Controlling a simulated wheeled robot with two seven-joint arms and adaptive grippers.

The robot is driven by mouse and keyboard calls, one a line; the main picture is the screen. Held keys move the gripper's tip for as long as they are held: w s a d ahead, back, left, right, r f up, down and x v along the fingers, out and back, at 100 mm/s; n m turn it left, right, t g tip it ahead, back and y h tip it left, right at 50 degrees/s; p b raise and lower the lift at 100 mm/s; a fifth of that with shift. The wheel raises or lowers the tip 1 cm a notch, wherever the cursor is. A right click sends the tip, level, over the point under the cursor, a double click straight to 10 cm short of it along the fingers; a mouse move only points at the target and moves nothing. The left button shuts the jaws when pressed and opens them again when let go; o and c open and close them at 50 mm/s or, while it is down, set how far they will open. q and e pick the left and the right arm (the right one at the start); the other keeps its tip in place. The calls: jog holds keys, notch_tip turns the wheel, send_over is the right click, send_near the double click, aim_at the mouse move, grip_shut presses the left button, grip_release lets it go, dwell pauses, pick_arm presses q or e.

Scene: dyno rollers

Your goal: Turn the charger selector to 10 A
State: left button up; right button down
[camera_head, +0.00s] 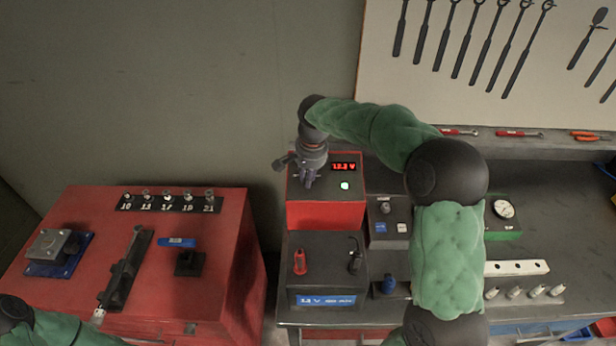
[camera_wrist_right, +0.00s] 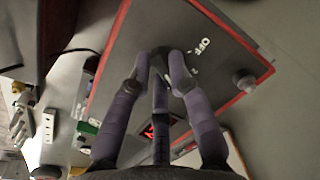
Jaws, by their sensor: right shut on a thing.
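The charger is a red box with a dark top panel (camera_head: 330,208). Its red display (camera_head: 343,166) reads about 12.3 V, and a lit greenish-white button sits below it. My right gripper (camera_head: 308,182) reaches down onto the left part of the panel. In the right wrist view its fingers (camera_wrist_right: 165,62) close together on the selector knob, which they mostly hide. White lettering (camera_wrist_right: 201,46), including OFF, shows beside the fingertips. I cannot read which mark the selector points to. My left gripper is out of view; only part of that arm shows at bottom left.
A dark battery (camera_head: 322,277) with red and black clamps stands in front of the charger. A small grey box (camera_head: 388,228) stands to its right, close to my right arm. A red cabinet (camera_head: 215,290) with sockets and tools is at left. A dark round knob (camera_wrist_right: 243,80) sits on the panel.

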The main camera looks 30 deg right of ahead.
jog(key=shift+s+a+m+t+b, duration=0.1)
jog(key=shift+m+t+b, duration=0.3)
jog(key=shift+m, duration=1.9)
jog(key=c, duration=1.1)
grip_release()
jog(key=shift+c, duration=0.2)
notch_tip(320, 180, up, 12)
jog(key=s, duration=0.2)
jog(key=shift+s+d+f, duration=0.15)
jog(key=shift+d, duration=0.05)
